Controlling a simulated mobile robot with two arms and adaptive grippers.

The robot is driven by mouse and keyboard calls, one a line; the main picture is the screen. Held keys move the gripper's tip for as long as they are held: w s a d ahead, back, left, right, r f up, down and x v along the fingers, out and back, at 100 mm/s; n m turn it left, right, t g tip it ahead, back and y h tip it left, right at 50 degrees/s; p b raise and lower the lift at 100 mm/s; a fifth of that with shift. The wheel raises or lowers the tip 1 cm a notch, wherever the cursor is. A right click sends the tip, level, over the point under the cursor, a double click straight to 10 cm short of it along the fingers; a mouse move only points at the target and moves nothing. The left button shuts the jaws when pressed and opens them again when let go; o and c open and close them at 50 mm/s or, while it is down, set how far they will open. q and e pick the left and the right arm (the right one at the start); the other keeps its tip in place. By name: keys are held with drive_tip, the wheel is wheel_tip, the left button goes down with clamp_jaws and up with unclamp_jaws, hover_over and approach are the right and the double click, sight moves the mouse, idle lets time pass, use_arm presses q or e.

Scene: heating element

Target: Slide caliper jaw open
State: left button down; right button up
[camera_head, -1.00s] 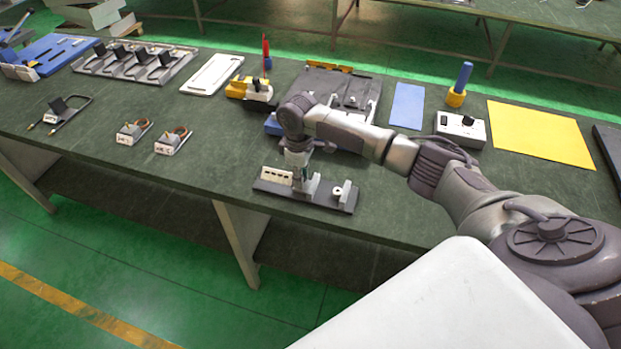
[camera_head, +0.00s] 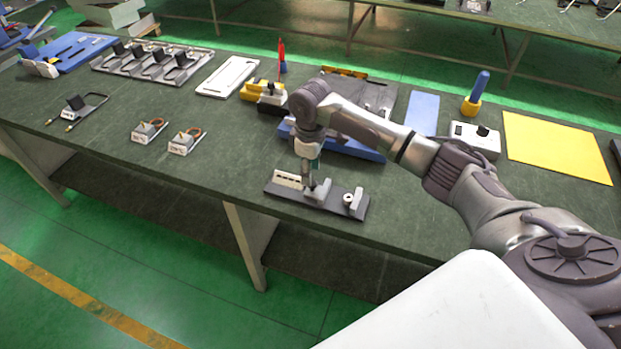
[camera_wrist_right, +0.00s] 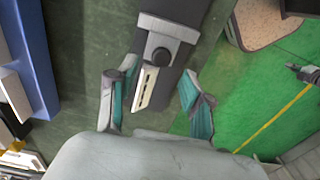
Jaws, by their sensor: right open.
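The caliper is a dark flat bar (camera_head: 340,206) near the table's front edge, with grey jaw blocks (camera_head: 318,191), a white slotted strip (camera_head: 287,180) at its left and a separate grey block with a round knob (camera_head: 353,199) at its right. My right gripper (camera_head: 308,181) points down over the left part of the caliper. In the right wrist view my right gripper (camera_wrist_right: 155,92) is open, its teal-padded fingers on either side of the slotted strip (camera_wrist_right: 147,88) and apart from it. A grey block with a dark knob (camera_wrist_right: 160,53) lies just beyond. My left gripper is out of view.
Behind the caliper lies a blue-edged fixture (camera_head: 365,149). A white switch box (camera_head: 474,139) and yellow sheet (camera_head: 556,147) are to the right. Two small coil parts (camera_head: 185,141) stand at left. The table's front edge (camera_head: 200,192) is close to the caliper.

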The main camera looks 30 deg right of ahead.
wheel_tip(320, 180, up, 8)
drive_tip(key=shift+f, duration=0.15)
idle(0.5)
